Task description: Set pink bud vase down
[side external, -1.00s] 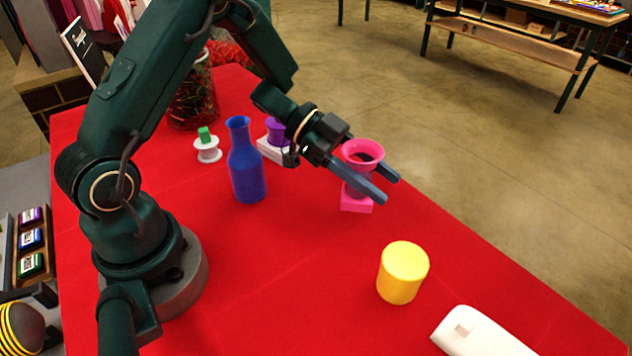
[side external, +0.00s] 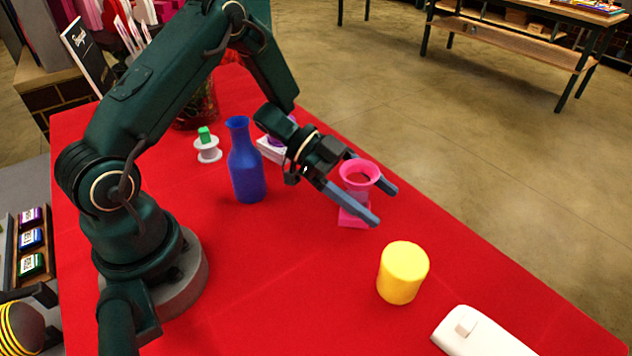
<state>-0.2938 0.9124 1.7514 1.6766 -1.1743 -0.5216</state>
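The pink bud vase (side external: 360,172) has a flared round mouth and a square foot. It looks upright on the red tablecloth, near the table's right edge, with its foot seeming to rest on the cloth. My gripper (side external: 384,206) reaches around the vase from the left. One blue-grey finger passes in front of the vase and the other lies behind it. The fingers are spread wide and the gripper looks open. The near finger hides part of the vase's middle.
A blue bottle (side external: 246,165) stands left of my gripper. A yellow cylinder (side external: 403,272) and a white object (side external: 480,335) are toward the front right. A white spool with a green top (side external: 207,150) stands behind. Red cloth (side external: 300,270) is clear in front.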

